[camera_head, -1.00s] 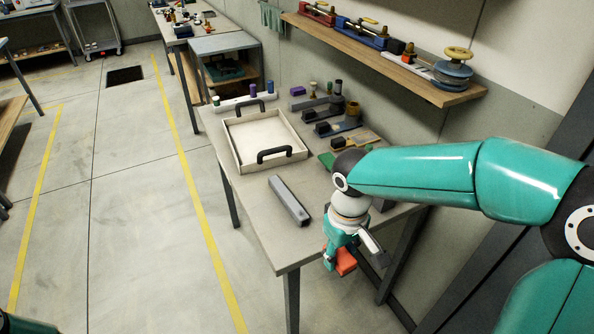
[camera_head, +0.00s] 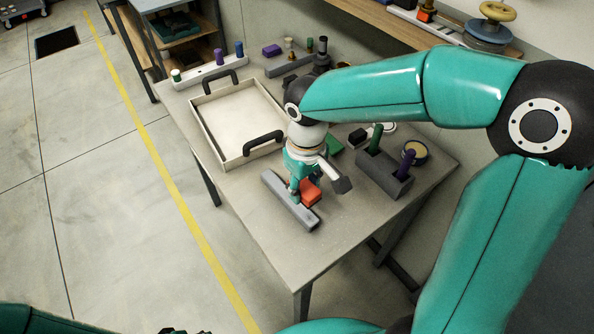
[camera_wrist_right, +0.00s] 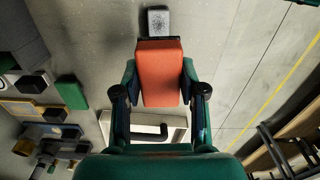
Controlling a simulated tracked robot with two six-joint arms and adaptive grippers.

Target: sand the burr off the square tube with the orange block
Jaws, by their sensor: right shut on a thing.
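The square tube (camera_head: 275,187) is a grey bar lying at a slant on the near part of the table. The orange block (camera_head: 311,194) is in my right gripper (camera_head: 299,186), at the tube's right side. I cannot tell whether block and tube touch. In the right wrist view, the orange block (camera_wrist_right: 160,72) sits between the two fingers of the right gripper (camera_wrist_right: 160,90). A speckled grey end, likely of the tube (camera_wrist_right: 158,21), shows just beyond the block. I cannot make out the burr. My left gripper is not clearly seen.
A white tray (camera_head: 197,118) with two black handles stands behind the tube. A grey holder (camera_head: 371,180) with green and purple pegs stands to the right, with a round tin (camera_head: 415,152) near it. The table's front part (camera_head: 300,255) is clear.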

